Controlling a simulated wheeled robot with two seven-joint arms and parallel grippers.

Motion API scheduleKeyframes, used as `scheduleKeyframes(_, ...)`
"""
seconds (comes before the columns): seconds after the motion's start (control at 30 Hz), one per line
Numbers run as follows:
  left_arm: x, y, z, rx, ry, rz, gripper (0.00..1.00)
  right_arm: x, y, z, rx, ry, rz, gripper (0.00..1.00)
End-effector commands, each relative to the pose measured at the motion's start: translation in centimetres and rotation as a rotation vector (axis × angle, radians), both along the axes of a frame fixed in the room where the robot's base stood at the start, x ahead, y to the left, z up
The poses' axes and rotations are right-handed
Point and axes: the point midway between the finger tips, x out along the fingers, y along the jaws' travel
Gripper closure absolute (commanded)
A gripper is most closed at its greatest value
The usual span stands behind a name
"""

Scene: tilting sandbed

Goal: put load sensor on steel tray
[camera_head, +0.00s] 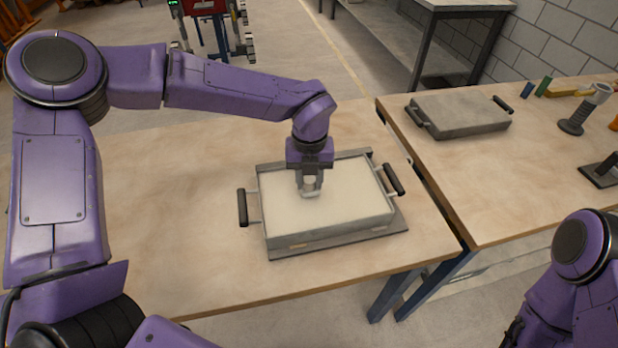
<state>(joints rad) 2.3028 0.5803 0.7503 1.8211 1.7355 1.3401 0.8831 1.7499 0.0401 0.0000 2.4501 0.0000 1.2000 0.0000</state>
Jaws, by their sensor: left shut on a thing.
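My left gripper (309,190) points straight down over the pale sand-filled box. It is shut on a small light-grey thing (310,182), which may be the load sensor; the fingers hide most of it. I cannot tell whether its underside touches the sand. The sandbed (285,241) is a metal box with black side handles, standing on a flat grey plate (395,222) on the near table. A flat grey steel tray (462,113) with dark handles lies on the right-hand table. My right gripper is out of view; only part of that arm shows at the lower right.
A narrow gap separates the near wooden table (170,215) from the right table (490,190). A grey stand with a cylinder (577,122), a dark bracket (603,170) and small coloured items (543,87) stand at the right. The near table's left side is clear.

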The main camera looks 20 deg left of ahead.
Motion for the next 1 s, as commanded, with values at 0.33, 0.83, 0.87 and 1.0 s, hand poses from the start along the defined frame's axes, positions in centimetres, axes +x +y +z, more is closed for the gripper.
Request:
scheduleKeyframes(0.33,0.0,0.0,-1.2,-0.001,-0.002,0.001,1.0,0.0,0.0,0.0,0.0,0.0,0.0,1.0)
scheduleKeyframes(0.83,-0.1,0.0,-1.4,-0.001,0.0,0.002,0.42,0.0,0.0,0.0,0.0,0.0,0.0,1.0)
scheduleKeyframes(0.87,0.0,0.0,-1.1,-0.001,-0.001,0.001,0.42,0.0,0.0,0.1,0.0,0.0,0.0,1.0)
scheduleKeyframes(1.0,0.1,0.0,0.8,-0.003,-0.007,0.002,0.42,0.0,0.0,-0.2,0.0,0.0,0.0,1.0)
